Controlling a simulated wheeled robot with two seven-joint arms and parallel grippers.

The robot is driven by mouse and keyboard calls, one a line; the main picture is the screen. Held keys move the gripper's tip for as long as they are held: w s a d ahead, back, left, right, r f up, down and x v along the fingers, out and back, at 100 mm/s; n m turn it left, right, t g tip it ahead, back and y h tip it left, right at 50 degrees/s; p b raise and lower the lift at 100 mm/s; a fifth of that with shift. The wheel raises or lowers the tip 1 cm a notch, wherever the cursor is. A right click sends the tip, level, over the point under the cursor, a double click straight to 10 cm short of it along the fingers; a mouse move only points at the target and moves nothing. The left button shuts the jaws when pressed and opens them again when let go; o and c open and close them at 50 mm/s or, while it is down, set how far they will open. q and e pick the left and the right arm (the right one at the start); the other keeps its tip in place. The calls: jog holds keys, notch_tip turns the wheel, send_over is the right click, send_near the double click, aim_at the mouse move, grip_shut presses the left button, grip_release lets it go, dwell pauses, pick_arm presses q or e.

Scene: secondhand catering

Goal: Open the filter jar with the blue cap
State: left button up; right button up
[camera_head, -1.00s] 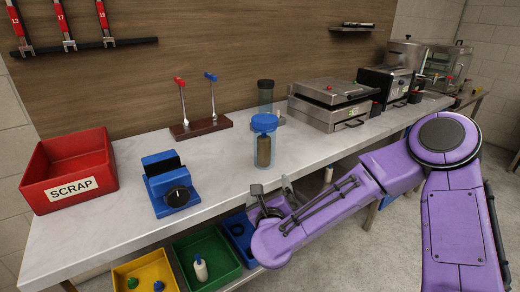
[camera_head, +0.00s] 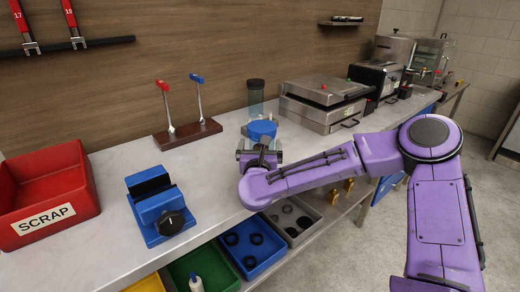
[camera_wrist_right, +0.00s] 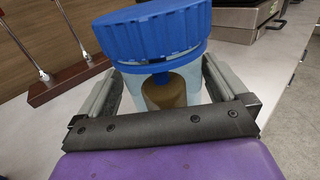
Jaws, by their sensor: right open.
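The filter jar with the blue cap (camera_head: 262,129) stands on the counter. In the right wrist view its ribbed blue cap (camera_wrist_right: 152,30) sits on a clear body holding a brown filter (camera_wrist_right: 168,92). My right gripper (camera_head: 260,150) is open, with one finger on each side of the jar's clear body, below the cap. I cannot tell whether the fingers touch the jar. In the head view my gripper hides most of the jar's body. My left gripper is not in view.
A second jar with a dark cap (camera_head: 256,84) stands just behind. A steel press (camera_head: 322,107) is right. Bins sit below the counter (camera_head: 108,246).

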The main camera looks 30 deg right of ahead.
aim_at(269, 128)
jog(key=shift+x, duration=1.15)
jog(key=shift+s, duration=0.1)
jog(key=c, duration=1.1)
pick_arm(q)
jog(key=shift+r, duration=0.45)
pick_arm(e)
jog(key=shift+r, duration=0.1)
jog(key=shift+r, duration=0.45)
jog(key=s+r, duration=0.1)
jog(key=r, duration=0.1)
jog(key=s+r+b, duration=0.1)
jog(key=r, duration=0.1)
jog(key=s+r, duration=0.2)
jog(key=r, duration=0.1)
jog(key=shift+s+r, duration=0.1)
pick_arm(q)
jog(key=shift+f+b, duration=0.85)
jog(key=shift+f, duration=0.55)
pick_arm(e)
jog(key=shift+s+a+r, duration=0.1)
jog(key=shift+s+r, duration=0.7)
jog(key=shift+s, duration=0.85)
jog(key=shift+s+d+r, duration=0.1)
jog(key=shift+s+r, duration=0.75)
jog(key=shift+s, duration=0.75)
jog(key=shift+s+a+r, duration=0.1)
jog(key=shift+s+r, duration=0.7)
jog(key=shift+s, duration=0.85)
